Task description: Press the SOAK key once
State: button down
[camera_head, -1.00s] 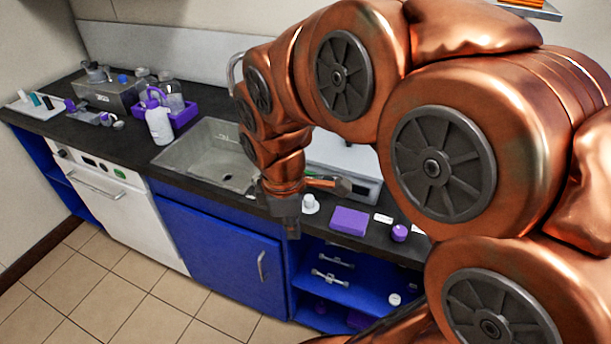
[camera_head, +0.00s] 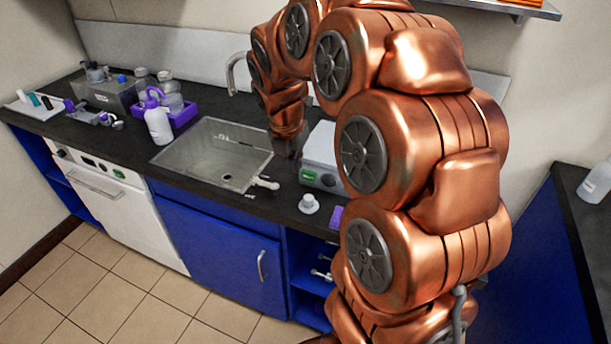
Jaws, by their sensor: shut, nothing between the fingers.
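No label reading SOAK is legible. A white boxy device (camera_head: 321,150) with a grey front panel, a green display (camera_head: 309,176) and a round knob (camera_head: 328,179) stands on the counter right of the sink, partly hidden by my arm. A white under-counter machine (camera_head: 100,190) at the left also has a control panel (camera_head: 90,162) with a small green display and dark buttons. My gripper (camera_head: 287,150), small and dark, points down beside the device's left side, near the sink's back right corner. It is shut and empty; whether it touches anything cannot be seen.
The sink (camera_head: 215,155) lies left of my gripper, with a faucet (camera_head: 232,72) behind. A white pipe-like fitting (camera_head: 264,183) and a white capped item (camera_head: 308,204) stand near the front. A purple tray (camera_head: 182,117) and a wash bottle (camera_head: 158,125) sit farther left.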

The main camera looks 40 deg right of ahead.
aim_at(306, 176)
jog(key=p+x, duration=0.2)
jog(key=x, duration=0.7)
jog(key=shift+f, duration=0.15)
jog(key=shift+w+d+f+p, duration=0.1)
jog(key=shift+w+d+p, duration=0.3)
jog(key=shift+d, duration=0.15)
jog(key=shift+w+d+f+p, duration=0.15)
jog(key=shift+w+d+p, duration=0.15)
jog(key=shift+d, duration=0.25)
jog(key=shift+w+d+f+p, duration=0.1)
jog(key=shift+w+d+p, duration=0.25)
jog(key=shift+d, duration=0.35)
jog(key=shift+w, duration=0.1)
